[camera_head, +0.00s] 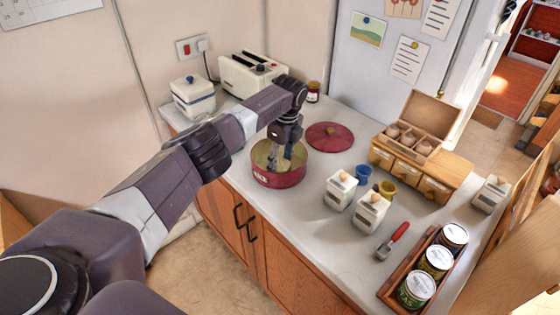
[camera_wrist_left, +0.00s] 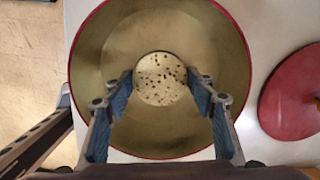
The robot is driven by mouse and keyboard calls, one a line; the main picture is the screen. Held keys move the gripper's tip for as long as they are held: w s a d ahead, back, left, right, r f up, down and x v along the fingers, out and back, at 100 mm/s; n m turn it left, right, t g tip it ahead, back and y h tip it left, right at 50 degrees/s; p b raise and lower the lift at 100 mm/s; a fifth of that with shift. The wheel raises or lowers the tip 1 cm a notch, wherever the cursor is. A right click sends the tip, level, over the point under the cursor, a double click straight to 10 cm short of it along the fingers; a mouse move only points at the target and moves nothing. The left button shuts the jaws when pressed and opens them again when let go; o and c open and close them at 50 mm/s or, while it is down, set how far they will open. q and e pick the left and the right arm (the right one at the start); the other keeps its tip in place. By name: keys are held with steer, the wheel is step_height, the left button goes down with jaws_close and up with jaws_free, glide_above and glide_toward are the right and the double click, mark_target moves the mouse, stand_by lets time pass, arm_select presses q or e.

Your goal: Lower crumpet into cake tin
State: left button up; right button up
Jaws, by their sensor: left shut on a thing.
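The round red cake tin (camera_head: 279,178) stands open on the counter, near its front edge. In the left wrist view I look down into the tin (camera_wrist_left: 98,100), which fills most of the picture. My left gripper (camera_head: 280,160) reaches down into the tin's mouth. In the left wrist view the left gripper (camera_wrist_left: 160,84) is shut on a round, pale crumpet (camera_wrist_left: 160,78) with dark holes. The crumpet is inside the tin's outline; whether it touches the floor I cannot tell. In the head view the crumpet is hidden. My right gripper is not in view.
The tin's red lid (camera_head: 330,136) lies beside it on the counter. A toaster (camera_head: 250,75) and a white canister (camera_head: 193,98) stand behind. White jars (camera_head: 340,189), blue and yellow cups, a wooden box (camera_head: 420,165) and a tray of cans (camera_head: 437,262) are to the right.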

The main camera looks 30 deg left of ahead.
arm_select(q)
steer(key=o, duration=1.2)
